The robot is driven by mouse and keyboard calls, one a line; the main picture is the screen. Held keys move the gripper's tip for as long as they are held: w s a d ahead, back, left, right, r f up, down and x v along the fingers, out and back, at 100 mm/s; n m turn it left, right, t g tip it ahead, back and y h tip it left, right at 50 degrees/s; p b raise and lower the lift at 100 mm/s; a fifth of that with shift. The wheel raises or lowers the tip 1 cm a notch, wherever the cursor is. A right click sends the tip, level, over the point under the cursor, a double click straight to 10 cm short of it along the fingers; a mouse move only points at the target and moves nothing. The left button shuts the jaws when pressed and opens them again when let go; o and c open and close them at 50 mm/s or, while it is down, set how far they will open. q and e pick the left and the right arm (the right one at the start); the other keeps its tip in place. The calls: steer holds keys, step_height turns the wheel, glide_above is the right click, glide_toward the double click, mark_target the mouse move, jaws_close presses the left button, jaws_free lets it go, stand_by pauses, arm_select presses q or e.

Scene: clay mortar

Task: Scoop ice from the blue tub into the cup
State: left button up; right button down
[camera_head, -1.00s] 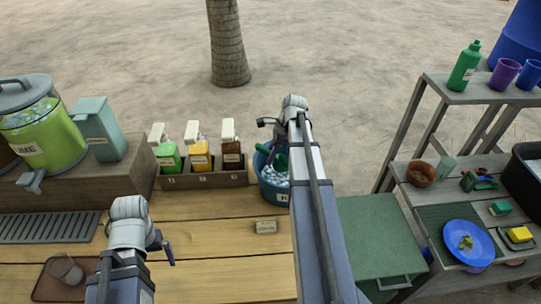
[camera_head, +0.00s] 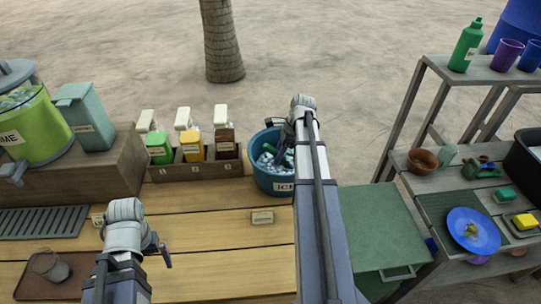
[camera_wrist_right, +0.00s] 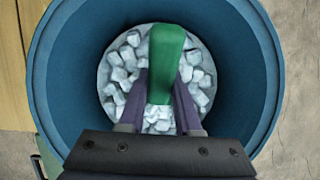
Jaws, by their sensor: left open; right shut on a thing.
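The blue tub (camera_head: 273,180) of ice stands at the back right of the wooden counter, and its label is partly hidden by my right arm. My right gripper (camera_wrist_right: 160,100) is inside the tub's mouth, shut on the green handle of the scoop (camera_wrist_right: 166,60). White ice cubes (camera_wrist_right: 122,62) lie in the tub around and beyond the scoop; the scoop's bowl is hidden. My left gripper (camera_head: 160,250) is open and empty, to the right of the cup.
A rack of three pump bottles (camera_head: 194,165) stands left of the tub. A green dispenser (camera_head: 35,130) and a teal pitcher (camera_head: 85,118) stand on the raised shelf at left. A small label card (camera_head: 262,217) lies in front of the tub. The middle of the counter is clear.

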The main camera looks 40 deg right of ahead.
steer(key=shift+s+d+r+p, duration=0.4)
steer(key=shift+d+r+p, duration=0.1)
steer(key=shift+d, duration=0.15)
steer(key=w+a+r+g+h+p, duration=0.1)
steer(key=r+g+h+p, duration=0.1)
steer(key=r+p, duration=0.5)
steer(key=w+a+r+g+h+p, duration=0.1)
steer(key=r+h+p, duration=0.3)
steer(key=r+p, duration=0.4)
steer(key=shift+a+g, duration=0.5)
steer(key=shift+a, duration=0.15)
steer(key=shift+f, duration=0.1)
